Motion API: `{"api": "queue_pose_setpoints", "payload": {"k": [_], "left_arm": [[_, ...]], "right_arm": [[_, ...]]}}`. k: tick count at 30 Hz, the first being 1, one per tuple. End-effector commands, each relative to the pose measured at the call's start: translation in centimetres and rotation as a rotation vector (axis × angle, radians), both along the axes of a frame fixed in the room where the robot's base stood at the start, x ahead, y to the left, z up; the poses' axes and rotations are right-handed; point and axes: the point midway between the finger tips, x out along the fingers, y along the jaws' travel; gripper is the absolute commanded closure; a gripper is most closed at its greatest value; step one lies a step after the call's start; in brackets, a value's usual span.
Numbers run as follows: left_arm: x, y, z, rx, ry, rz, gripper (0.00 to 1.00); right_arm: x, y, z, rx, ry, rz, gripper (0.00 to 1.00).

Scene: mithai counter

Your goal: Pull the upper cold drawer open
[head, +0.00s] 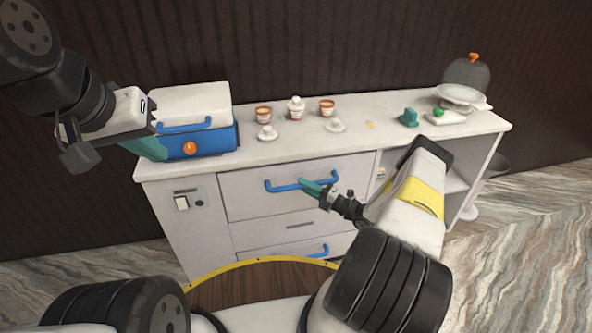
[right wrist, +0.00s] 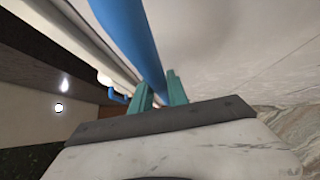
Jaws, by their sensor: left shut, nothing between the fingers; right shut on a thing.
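The upper cold drawer (head: 245,205) is a pale front below the counter, with a horizontal blue bar handle (head: 283,188). It looks about flush with the cabinet; any small gap is hard to see. My right gripper (head: 312,187) is shut on this handle, near its right half. In the right wrist view the blue handle (right wrist: 135,40) runs between the teal fingers (right wrist: 160,90). My left gripper (head: 150,148) is shut and empty, at the left end of the counter beside the blue and white box.
The blue and white box (head: 215,140) stands on the counter (head: 300,145). Small cups (head: 264,114), a teal item (head: 409,117) and a domed stand (head: 466,80) stand further right. A lower drawer with a blue handle (head: 310,250) is below.

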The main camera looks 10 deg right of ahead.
Motion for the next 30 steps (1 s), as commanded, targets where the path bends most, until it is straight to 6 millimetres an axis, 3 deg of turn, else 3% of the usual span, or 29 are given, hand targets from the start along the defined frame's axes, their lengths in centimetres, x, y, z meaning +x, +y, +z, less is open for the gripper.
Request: {"api": "queue_pose_setpoints", "payload": {"k": [11, 17, 30], "left_arm": [[0.0, 0.0, 0.0, 0.0, 0.0, 0.0, 1.0], [0.0, 0.0, 0.0, 0.0, 0.0, 0.0, 1.0], [0.0, 0.0, 0.0, 0.0, 0.0, 0.0, 1.0]], "right_arm": [[-0.2, -0.1, -0.1, -0.002, 0.002, -0.001, 1.0], [-1.4, -0.2, -0.1, 0.0, 0.005, -0.002, 1.0], [-8.7, -0.5, -0.1, 0.0, 0.006, -0.003, 1.0]]}}
